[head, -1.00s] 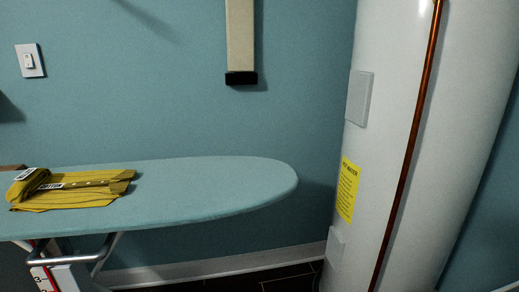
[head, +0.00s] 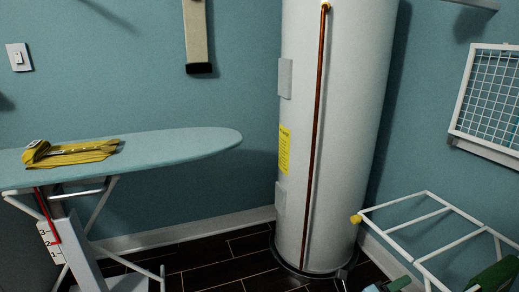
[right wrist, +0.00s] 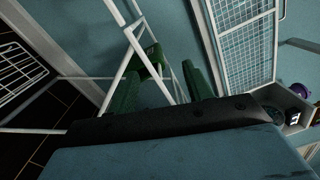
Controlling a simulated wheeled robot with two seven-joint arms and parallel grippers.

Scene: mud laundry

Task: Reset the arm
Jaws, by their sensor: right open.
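My right gripper (right wrist: 160,88) shows in the right wrist view as two green fingers spread apart, with a teal and black body below. Nothing is seen held between them. White bars of the drying rack (right wrist: 128,30) and a green item lie beyond the fingers. My left gripper is not in view.
A white water heater (head: 335,150) with a copper pipe stands in the middle. The ironing board (head: 190,144) with a folded yellow cloth (head: 75,152) is at left. A white wire grid (head: 490,95) is on the right wall. Dark floor shows between board and heater.

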